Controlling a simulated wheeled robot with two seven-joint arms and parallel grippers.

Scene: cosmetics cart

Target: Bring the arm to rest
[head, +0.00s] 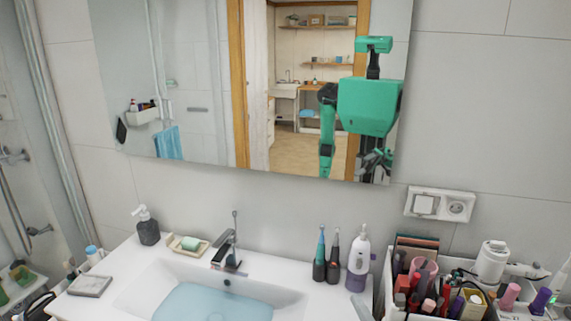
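Neither of my grippers shows directly in the head view. The mirror (205,60) on the back wall reflects my green and black body. One green arm hangs at the left of that reflection, and dark arm parts are folded at its lower right. The reflection is too small to tell the state of any gripper. No held object is visible.
A white washbasin counter (290,285) holds a faucet (229,257), a soap dish (187,246), a dark dispenser (146,228), toothbrushes (326,257) and a white-purple bottle (359,262). A cart crowded with cosmetics (465,290) stands at right. Small items crowd the lower left.

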